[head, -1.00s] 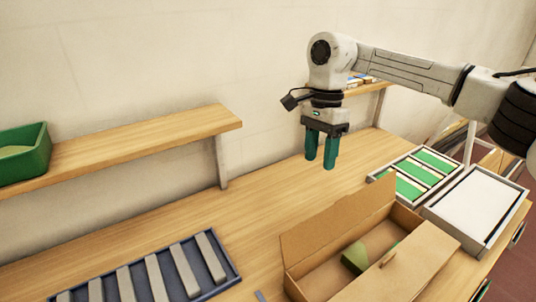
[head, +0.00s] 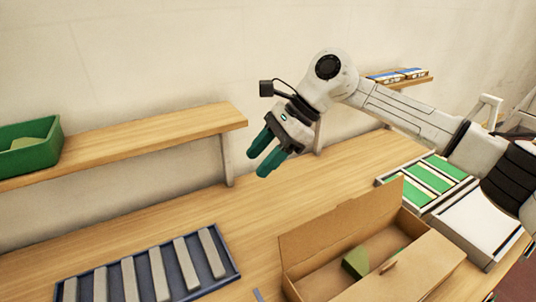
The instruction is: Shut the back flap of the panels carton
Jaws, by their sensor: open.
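The panels carton (head: 327,269) is an open brown cardboard box at the lower right of the head view. Its back flap (head: 342,223) stands up along the far side. Its front flap (head: 408,272) with a small handle lies toward the right and hides part of the inside. A dark green piece (head: 356,262) lies inside. My gripper (head: 262,164) is open and empty, tilted down to the left. It is above the bench, up and to the left of the back flap, and apart from it.
A blue tray (head: 150,274) with several grey bars lies at the lower left. A green bin (head: 30,148) stands on a raised wooden shelf (head: 150,138). A tray with green strips (head: 430,178) and a white-topped tray (head: 478,222) sit at the right. The bench (head: 215,212) behind the carton is clear.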

